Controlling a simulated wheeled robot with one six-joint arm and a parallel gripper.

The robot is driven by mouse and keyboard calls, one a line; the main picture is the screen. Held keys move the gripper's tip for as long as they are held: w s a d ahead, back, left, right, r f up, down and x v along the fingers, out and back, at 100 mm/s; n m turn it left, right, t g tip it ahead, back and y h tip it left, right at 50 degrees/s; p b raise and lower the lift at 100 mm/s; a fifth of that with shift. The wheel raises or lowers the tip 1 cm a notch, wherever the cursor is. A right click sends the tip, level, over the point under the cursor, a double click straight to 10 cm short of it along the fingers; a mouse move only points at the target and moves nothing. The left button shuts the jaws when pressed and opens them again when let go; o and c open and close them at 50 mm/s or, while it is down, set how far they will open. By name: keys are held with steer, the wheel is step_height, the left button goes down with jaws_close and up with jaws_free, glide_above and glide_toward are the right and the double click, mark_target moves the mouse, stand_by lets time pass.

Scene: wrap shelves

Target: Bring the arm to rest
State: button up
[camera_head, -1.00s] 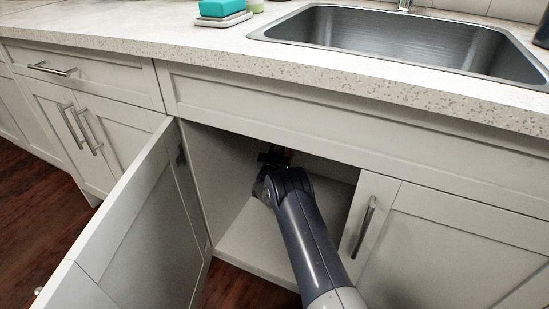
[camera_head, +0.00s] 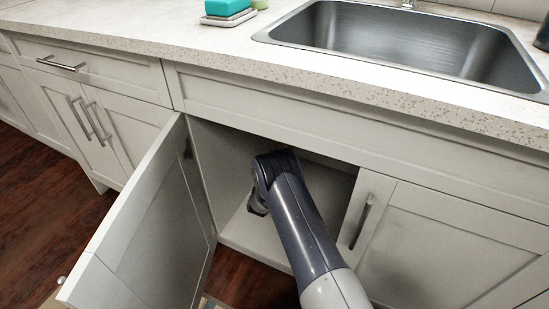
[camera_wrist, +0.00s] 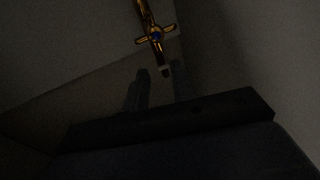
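My arm reaches into the open cabinet (camera_head: 232,229) under the sink. In the head view its wrist bends down at the left inside the cabinet, and the gripper is mostly hidden behind it. In the dark wrist view my gripper (camera_wrist: 160,83) shows two fingers standing apart with a gap between them. I see nothing held between them. A brass valve with a cross-shaped handle (camera_wrist: 155,37) lies beyond the fingertips, seemingly apart from them.
The cabinet door (camera_head: 150,225) stands open at the left of my arm. The closed door (camera_head: 430,240) is at the right. The counter edge (camera_head: 330,85) runs above, with the sink (camera_head: 400,45) and a teal sponge (camera_head: 224,8) on top.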

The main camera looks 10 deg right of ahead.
steer(key=shift+w, duration=0.1)
steer(key=b+x, duration=0.4)
steer(key=x, duration=0.6)
steer(key=shift+w+d+r, duration=0.1)
steer(key=shift+w+d, duration=0.05)
steer(key=shift+w, duration=0.15)
steer(key=p+v, duration=0.4)
steer(key=v, duration=0.7)
steer(key=b+x, duration=0.4)
steer(key=x, duration=0.6)
steer(key=shift+w+d, duration=0.15)
steer(key=shift+w, duration=0.15)
steer(key=shift+w+r, duration=0.1)
steer(key=shift+w, duration=0.15)
steer(key=shift+w+a+n+y, duration=0.15)
steer(key=shift+n+y, duration=0.1)
steer(key=shift+n, duration=0.75)
steer(key=shift+a+n+y, duration=0.15)
steer(key=shift+n+y, duration=0.1)
steer(key=shift+n, duration=0.75)
